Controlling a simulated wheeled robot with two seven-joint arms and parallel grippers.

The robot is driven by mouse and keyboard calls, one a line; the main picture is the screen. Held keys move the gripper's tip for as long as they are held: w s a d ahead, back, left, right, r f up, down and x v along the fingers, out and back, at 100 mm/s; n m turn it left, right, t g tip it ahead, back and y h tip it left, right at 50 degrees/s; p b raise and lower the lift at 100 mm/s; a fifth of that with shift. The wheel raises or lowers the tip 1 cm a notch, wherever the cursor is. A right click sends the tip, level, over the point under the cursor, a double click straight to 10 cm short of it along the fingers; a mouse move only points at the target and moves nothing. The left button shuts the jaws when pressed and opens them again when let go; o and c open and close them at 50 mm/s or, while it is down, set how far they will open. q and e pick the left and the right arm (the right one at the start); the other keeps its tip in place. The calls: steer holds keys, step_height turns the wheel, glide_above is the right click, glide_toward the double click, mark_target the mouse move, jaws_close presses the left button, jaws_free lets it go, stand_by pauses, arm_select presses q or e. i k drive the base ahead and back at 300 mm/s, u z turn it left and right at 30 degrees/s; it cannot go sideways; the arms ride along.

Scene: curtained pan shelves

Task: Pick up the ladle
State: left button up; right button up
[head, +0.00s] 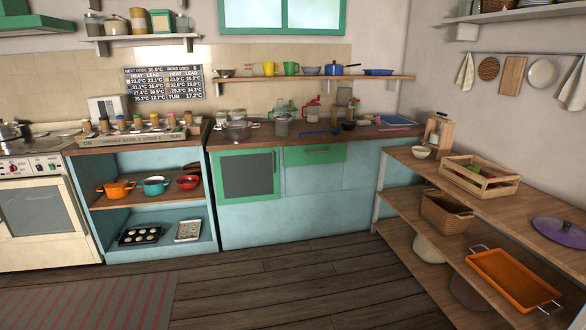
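A slim blue utensil (314,133) lies flat on the wooden counter (262,137) at the back, above the green drawer. It may be the ladle, but it is too small to tell for sure. Glass jars and a dark bowl (348,126) stand close behind and beside it. Neither of my grippers shows in the head view.
The wooden floor (290,280) in front of the blue cabinets is clear. A shelf unit (400,210) with an orange tray (512,280), a basket (446,212) and a crate (480,175) stands on the right. A stove (40,215) stands on the left.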

mark_target(335, 131)
steer(key=u, duration=0.6)
steer(key=i, duration=2.35)
steer(key=z, duration=0.2)
steer(key=i, duration=2.15)
steer(key=z, duration=0.85)
steer(key=i, duration=0.3)
steer(key=z, duration=0.1)
